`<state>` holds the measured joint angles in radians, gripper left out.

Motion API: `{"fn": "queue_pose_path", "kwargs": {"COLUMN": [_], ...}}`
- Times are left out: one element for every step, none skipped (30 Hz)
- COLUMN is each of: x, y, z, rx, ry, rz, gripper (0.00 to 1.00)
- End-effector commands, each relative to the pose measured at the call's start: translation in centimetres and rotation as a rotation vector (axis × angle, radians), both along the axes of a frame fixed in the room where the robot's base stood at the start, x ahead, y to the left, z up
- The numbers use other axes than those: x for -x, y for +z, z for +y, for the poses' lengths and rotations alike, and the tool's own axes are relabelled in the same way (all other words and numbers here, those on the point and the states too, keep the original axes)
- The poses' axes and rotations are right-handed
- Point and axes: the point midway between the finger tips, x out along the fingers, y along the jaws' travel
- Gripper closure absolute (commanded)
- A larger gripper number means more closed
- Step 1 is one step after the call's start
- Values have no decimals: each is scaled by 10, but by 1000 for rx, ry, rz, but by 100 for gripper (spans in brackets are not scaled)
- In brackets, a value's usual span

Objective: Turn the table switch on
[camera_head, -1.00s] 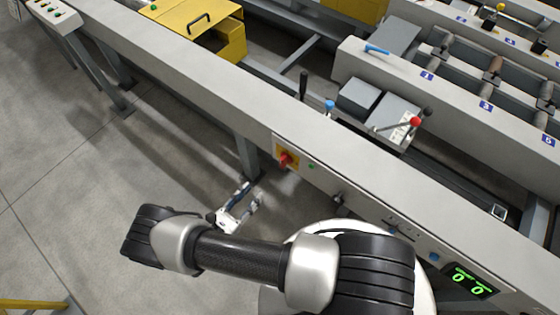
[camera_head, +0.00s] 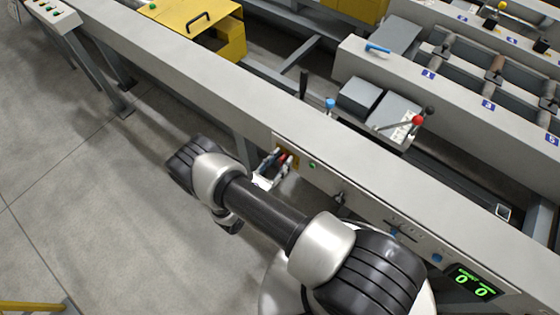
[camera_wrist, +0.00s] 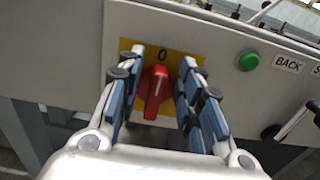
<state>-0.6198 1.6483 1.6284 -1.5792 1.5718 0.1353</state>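The table switch is a red rotary knob (camera_wrist: 155,90) on a yellow plate (camera_wrist: 190,68) on the grey table's front panel. A "0" is marked above the knob, and its white line stands close to upright. My gripper (camera_wrist: 161,75) is open, with one blue-padded finger on each side of the knob. A gap shows between the knob and each finger, so I cannot see contact. In the head view my gripper (camera_head: 273,165) is at the panel and partly hides the red knob (camera_head: 283,156) and yellow plate (camera_head: 293,157).
A green button (camera_wrist: 248,61) sits right of the switch, beside a "BACK" label (camera_wrist: 288,64) and a black-ended lever (camera_wrist: 313,106). A green digital display (camera_head: 471,281) is farther right on the panel. Open floor (camera_head: 90,210) lies to the left.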

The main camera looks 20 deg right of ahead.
Motion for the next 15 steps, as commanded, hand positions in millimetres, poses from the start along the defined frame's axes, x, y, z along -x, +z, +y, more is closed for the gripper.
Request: {"fn": "queue_pose_path", "kwargs": {"x": [0, 0, 0, 0, 0, 0, 0, 0, 0, 0, 0, 0, 0, 0, 0], "y": [0, 0, 0, 0, 0, 0, 0, 0, 0, 0, 0, 0, 0, 0, 0], "z": [0, 0, 0, 0, 0, 0, 0, 0, 0, 0, 0, 0, 0, 0, 0], "rx": [0, 0, 0, 0, 0, 0, 0, 0, 0, 0, 0, 0, 0, 0, 0], "ry": [0, 0, 0, 0, 0, 0, 0, 0, 0, 0, 0, 0, 0, 0, 0], "rz": [0, 0, 0, 0, 0, 0, 0, 0, 0, 0, 0, 0, 0, 0, 0], "gripper": [67, 67, 67, 67, 67, 68, 70, 72, 75, 77, 79, 81, 83, 85, 88]}}
